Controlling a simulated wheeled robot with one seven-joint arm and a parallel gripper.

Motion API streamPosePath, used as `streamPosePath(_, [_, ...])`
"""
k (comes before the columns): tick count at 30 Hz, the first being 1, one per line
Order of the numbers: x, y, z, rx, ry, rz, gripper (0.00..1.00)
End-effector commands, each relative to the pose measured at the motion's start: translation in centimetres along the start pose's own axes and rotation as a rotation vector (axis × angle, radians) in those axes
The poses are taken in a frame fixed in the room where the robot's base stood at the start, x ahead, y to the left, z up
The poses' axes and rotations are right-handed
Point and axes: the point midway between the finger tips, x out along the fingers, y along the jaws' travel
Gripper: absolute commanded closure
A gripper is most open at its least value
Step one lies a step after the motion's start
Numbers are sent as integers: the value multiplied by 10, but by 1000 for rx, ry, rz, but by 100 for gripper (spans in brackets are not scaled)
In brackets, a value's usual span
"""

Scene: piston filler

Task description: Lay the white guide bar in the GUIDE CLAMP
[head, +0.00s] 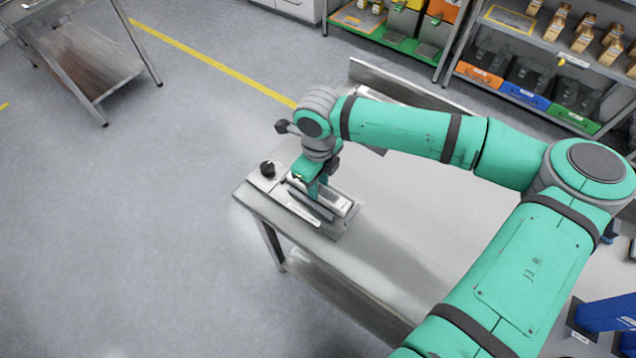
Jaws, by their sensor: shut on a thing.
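My gripper (314,190), green, points down over the left end of the steel table. It is shut on a white guide bar (339,204), which shows partly beside and behind the fingers. The bar is low over a grey metal fixture (346,221) on the table, which appears to be the guide clamp. A dark strip and a pale labelled strip run along the fixture's front side. My fingers hide much of the bar and fixture, so I cannot tell whether the bar touches the clamp.
The steel table (390,235) is bare to the right, under my arm. Shelves with colored bins (527,95) stand behind. A steel cart (85,62) is far left.

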Motion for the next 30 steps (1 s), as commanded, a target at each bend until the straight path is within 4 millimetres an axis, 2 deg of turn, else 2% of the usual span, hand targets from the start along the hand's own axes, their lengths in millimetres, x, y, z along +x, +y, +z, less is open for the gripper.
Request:
streamPosePath(7, [6, 0, 0, 0, 1, 1, 100])
streamPosePath(8, [6, 0, 0, 0, 1, 1, 69])
streamPosePath(9, [6, 0, -1, 0, 1, 1, 60])
streamPosePath(10, [7, 0, -1, 0, 2, 1, 56])
streamPosePath(20, [2, 0, -1, 0, 4, 1, 55])
streamPosePath(23, [-12, 0, -1, 1, 2, 1, 55])
streamPosePath(30, [-62, 0, 0, 0, -1, -1, 55])
